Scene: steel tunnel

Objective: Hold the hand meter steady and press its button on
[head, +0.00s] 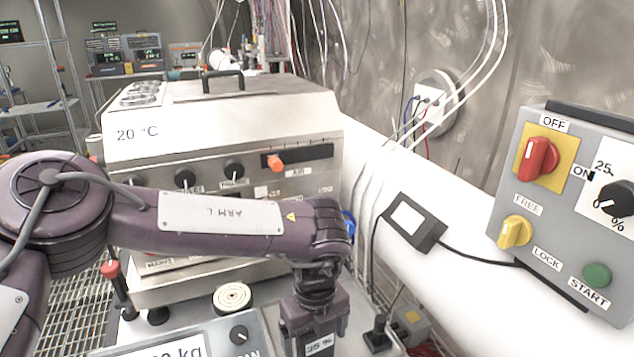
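A small black box with a blank white face (414,222) rests on the white ledge at centre right, with dark cables running from it. It may be the hand meter, but I cannot tell for sure, and no button on it can be made out. My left arm, marked ARM L, reaches across from the left. Its gripper (316,332) points down at the bottom edge, apart from the black box. The fingertips are cut off. My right gripper is not in view.
A steel oven-like unit (225,120) stands behind my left arm. A grey panel (470,225) with red, yellow and green controls is at right. A display box reading kg (215,335) and a round white-topped knob (232,296) are at bottom. Cables hang along the wall.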

